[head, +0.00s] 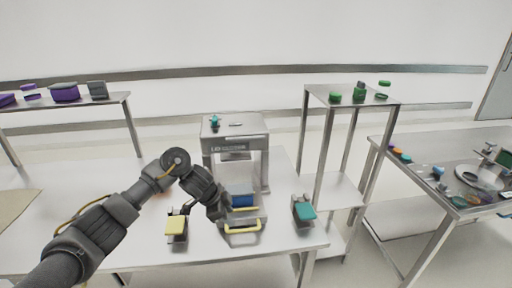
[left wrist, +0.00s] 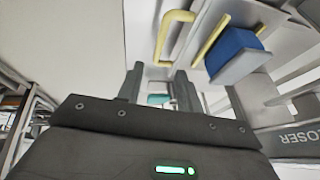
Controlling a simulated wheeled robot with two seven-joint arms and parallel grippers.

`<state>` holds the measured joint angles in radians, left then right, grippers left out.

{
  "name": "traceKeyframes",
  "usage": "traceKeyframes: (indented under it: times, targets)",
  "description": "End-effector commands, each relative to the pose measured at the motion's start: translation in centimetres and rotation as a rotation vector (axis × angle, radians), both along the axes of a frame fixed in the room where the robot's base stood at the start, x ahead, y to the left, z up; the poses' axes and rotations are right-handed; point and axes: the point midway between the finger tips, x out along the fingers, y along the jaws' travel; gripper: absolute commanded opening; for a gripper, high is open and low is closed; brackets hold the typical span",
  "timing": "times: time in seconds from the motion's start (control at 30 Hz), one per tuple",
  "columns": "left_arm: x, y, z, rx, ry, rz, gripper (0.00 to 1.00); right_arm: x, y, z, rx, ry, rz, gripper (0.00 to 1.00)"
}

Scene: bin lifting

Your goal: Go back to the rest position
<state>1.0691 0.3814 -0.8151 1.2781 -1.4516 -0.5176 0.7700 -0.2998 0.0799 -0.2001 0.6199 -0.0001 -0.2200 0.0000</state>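My left arm comes in from the left in the head view. Its gripper (head: 217,211) hangs over the table, just left of the machine's front. In the left wrist view its two fingers (left wrist: 160,88) stand apart with nothing clearly held between them. A grey machine (head: 234,130) with "CLOSER" lettering stands on the table. A blue bin (head: 241,201) sits at its front, beside a yellow handle (head: 242,228). The blue bin (left wrist: 232,52) and handle (left wrist: 172,32) also show in the left wrist view, beyond the fingers. My right gripper is not in view.
A yellow-topped bin (head: 176,225) stands left of the machine, close to my gripper, and a teal-topped one (head: 304,212) right of it. A tall shelf (head: 352,97) with green items and a side table (head: 430,145) are at the right. The table's left part is mostly clear.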

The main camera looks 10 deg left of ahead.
Motion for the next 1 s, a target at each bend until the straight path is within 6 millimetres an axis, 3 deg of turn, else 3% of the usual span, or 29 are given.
traceKeyframes:
  times: [0.17, 0.3, 0.43, 0.57, 0.8, 1.0]
  targets:
    - [-2.0, -3.7, -3.6, -0.065, -0.062, -0.012, 0.36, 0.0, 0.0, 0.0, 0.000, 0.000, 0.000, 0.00]
    - [-5.3, -7.5, -6.7, -0.166, -0.155, 0.050, 0.36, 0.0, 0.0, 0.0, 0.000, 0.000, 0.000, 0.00]
    - [-9.0, -8.5, -8.5, -0.236, -0.209, 0.194, 0.36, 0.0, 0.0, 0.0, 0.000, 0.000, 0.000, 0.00]
    - [-13.5, -6.7, -9.8, -0.263, -0.208, 0.393, 0.36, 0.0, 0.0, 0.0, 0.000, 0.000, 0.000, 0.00]
    - [-23.6, 0.3, -11.9, -0.211, -0.087, 0.768, 0.36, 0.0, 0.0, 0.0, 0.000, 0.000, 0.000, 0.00]
    - [-30.1, 4.4, -12.6, -0.153, 0.021, 0.946, 0.36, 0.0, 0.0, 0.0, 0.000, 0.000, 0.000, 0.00]
